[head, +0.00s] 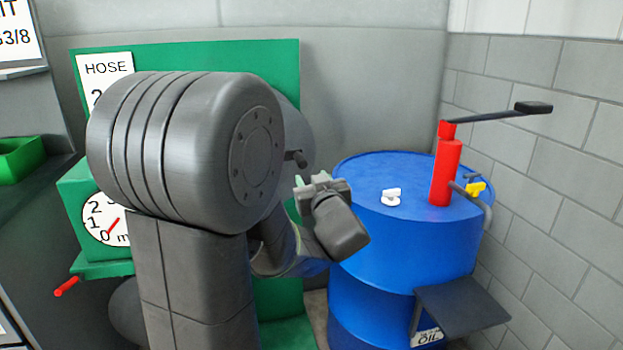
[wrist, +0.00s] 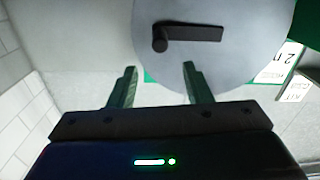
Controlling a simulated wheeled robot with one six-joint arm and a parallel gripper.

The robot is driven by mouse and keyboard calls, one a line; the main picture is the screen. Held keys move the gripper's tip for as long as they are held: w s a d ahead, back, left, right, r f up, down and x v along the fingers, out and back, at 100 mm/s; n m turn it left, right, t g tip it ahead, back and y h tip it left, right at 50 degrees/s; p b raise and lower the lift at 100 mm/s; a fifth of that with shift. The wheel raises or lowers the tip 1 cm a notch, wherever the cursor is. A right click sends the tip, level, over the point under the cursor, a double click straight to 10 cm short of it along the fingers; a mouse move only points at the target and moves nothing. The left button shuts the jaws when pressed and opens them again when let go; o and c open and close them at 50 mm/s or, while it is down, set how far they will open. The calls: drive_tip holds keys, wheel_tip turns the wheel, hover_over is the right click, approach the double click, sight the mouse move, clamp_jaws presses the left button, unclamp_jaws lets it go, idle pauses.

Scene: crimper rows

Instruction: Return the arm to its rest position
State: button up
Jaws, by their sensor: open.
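My arm fills the left middle of the head view, with a large dark grey joint in front. My gripper (head: 302,183) is small there, in front of the green machine's right side and left of the blue drum. In the wrist view my gripper (wrist: 159,66) shows two green fingers spread apart, with nothing between them. Beyond the fingertips is a grey disc (wrist: 240,60) with a black crank handle (wrist: 190,34). The fingers appear apart from the handle. In the head view a dark peg (head: 296,158) shows just above the gripper; my arm hides most of what lies behind it.
A green machine (head: 230,55) with a HOSE sign (head: 105,68) and a dial (head: 97,222) stands behind my arm. A blue drum (head: 400,250) at right carries a red pump (head: 445,170) with a black lever and a white cap (head: 391,196). A dark shelf (head: 460,305) juts from its front.

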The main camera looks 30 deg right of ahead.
sight(300, 160)
drive_tip(key=x, duration=1.3)
drive_tip(key=shift+w+d+f, duration=0.1)
drive_tip(key=shift+w, duration=0.1)
drive_tip(key=shift+w+f+b, duration=0.2)
drive_tip(key=shift+w+b, duration=0.1)
drive_tip(key=shift+s+f, duration=0.1)
drive_tip(key=shift+f, duration=0.2)
drive_tip(key=shift+r, duration=0.1)
